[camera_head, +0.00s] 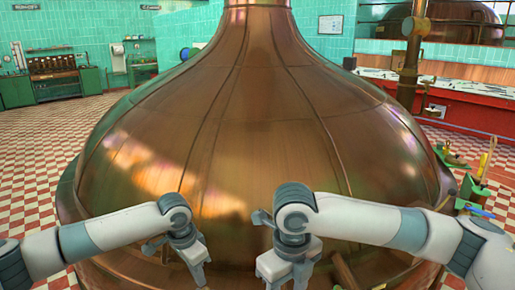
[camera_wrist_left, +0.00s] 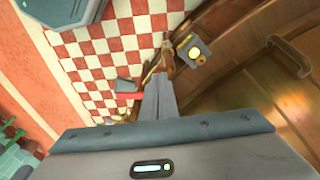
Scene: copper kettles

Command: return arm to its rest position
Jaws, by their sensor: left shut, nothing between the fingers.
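My left arm comes in from the left in the head view. Its gripper (camera_head: 199,272) points down in front of the big copper kettle (camera_head: 225,150). The left wrist view shows the fingers (camera_wrist_left: 160,92) together, with nothing between them. My right arm comes in from the right. Its gripper (camera_head: 290,277) hangs down in front of the kettle, and its fingertips run towards the picture's lower edge, so their opening is unclear. I see no object held by either gripper.
The kettle fills the middle of the head view, close beyond both arms. A green bench (camera_head: 55,85) stands at the back left, and a red counter (camera_head: 470,108) at the back right. A copper pipe (camera_head: 411,65) rises at the right. Checkered floor (camera_head: 35,165) lies open at the left.

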